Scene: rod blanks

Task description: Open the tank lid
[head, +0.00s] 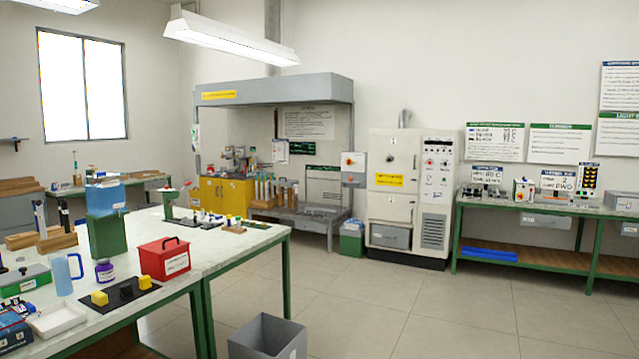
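No thing in the head view is plainly marked as the tank, and I cannot tell which one it is. A green container with a blue upper part (107,222) stands on the near worktable at the left. Beside it is a red box with a dark handle on top and a white label (164,258), and its top looks closed. Under the grey hood at the back is a low metal bench (312,213), too far off to make out a tank or lid on it. Neither of my grippers shows in this view.
The white-topped near table (240,243) fills the left, with a blue jug (63,275) and a purple jar (104,271) on it. A grey bin (268,338) stands on the floor. A cream cabinet (393,160) and a green-framed bench (540,207) line the back. The central floor is clear.

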